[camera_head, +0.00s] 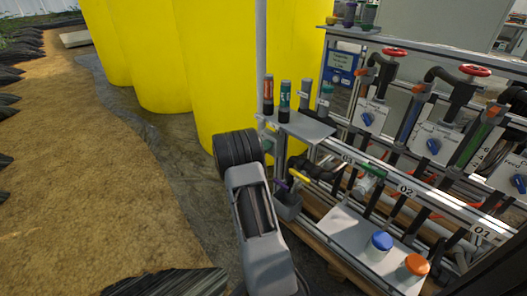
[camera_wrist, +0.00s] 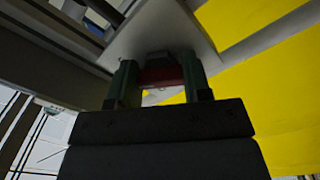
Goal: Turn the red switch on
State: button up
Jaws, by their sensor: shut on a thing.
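In the wrist view my gripper (camera_wrist: 159,68) has two dark green fingers, shut on a small dark red part (camera_wrist: 160,77), which I take to be the red switch. The part sits between the fingers at the near edge of a light grey plate (camera_wrist: 185,30). A dark block shows just above it. Shadow hides its shape and whether it is turned on or off. In the head view my wrist is beside the left end of the skid, near a grey shelf (camera_head: 308,126). The fingers and the red part cannot be made out there.
Yellow tanks (camera_head: 225,80) stand behind my wrist. Several upright bottles stand on and near the shelf. To the right are blue switches (camera_head: 433,146), red handwheels (camera_head: 474,70), and blue (camera_head: 382,241) and orange (camera_head: 416,265) caps on a lower shelf. Open ground lies left.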

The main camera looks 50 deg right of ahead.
jog(key=shift+m, duration=1.1)
jog(key=o, duration=0.9)
jog(key=a+p, duration=0.1)
jog(key=a, duration=0.3)
jog(key=a+p, duration=0.1)
jog(key=a, duration=0.4)
jog(key=w+a+p, duration=0.1)
jog(key=a+p, duration=0.1)
jog(key=a, duration=0.2)
jog(key=shift+a, duration=0.4)
jog(key=shift+r, duration=0.1)
